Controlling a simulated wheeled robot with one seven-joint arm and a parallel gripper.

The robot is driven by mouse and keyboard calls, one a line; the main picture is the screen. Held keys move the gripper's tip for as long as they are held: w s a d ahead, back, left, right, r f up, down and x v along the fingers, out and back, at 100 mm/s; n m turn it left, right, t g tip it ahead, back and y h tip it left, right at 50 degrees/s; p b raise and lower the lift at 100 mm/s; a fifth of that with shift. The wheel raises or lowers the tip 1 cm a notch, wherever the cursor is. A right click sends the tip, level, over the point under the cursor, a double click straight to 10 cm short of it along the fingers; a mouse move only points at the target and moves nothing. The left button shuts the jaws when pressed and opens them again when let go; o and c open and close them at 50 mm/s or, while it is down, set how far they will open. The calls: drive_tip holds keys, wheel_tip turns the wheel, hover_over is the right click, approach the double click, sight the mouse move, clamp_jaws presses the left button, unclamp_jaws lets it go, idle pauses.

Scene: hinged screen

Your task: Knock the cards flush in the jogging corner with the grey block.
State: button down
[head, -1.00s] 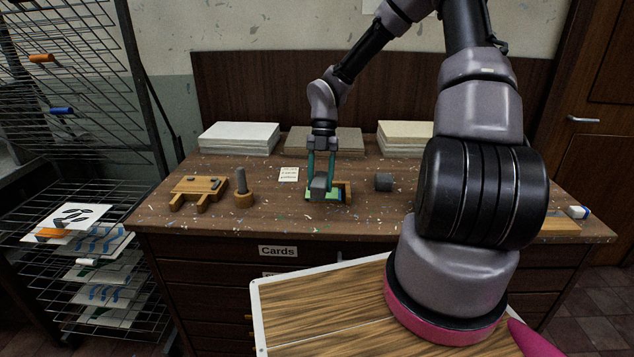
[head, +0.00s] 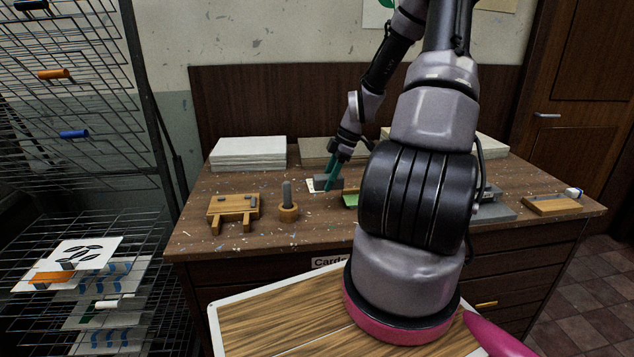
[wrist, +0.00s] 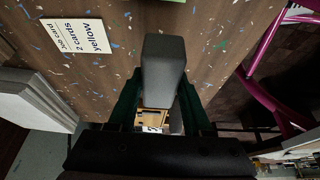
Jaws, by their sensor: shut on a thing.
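My gripper (head: 331,178) is shut on the grey block (wrist: 164,72), which sticks out between the green fingers in the wrist view. In the head view the block (head: 322,182) is at the fingertips, left of the jogging corner and close to the job card. A green card (head: 350,200) shows at the jogging corner, beside my arm; a green edge also shows at the top of the wrist view (wrist: 172,2). My arm hides most of the corner, so I cannot tell whether the cards are flush.
A wooden fixture (head: 233,208) and a grey rod in a round wooden base (head: 288,203) stand at the bench's left. Paper stacks (head: 248,153) line the back. A grey slab (head: 494,213) and a wooden piece (head: 552,205) lie right. A wire rack (head: 75,250) stands left.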

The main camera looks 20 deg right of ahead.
sight(329, 207)
drive_tip(key=shift+f, duration=3.3)
drive_tip(key=shift+d, duration=0.3)
drive_tip(key=shift+s+d, duration=0.2)
drive_tip(key=shift+d, duration=0.45)
drive_tip(key=shift+s+d, duration=0.2)
drive_tip(key=shift+d, duration=0.4)
drive_tip(key=shift+a, duration=0.15)
drive_tip(key=shift+w+a, duration=0.15)
drive_tip(key=shift+a, duration=0.3)
drive_tip(key=shift+r, duration=3.55)
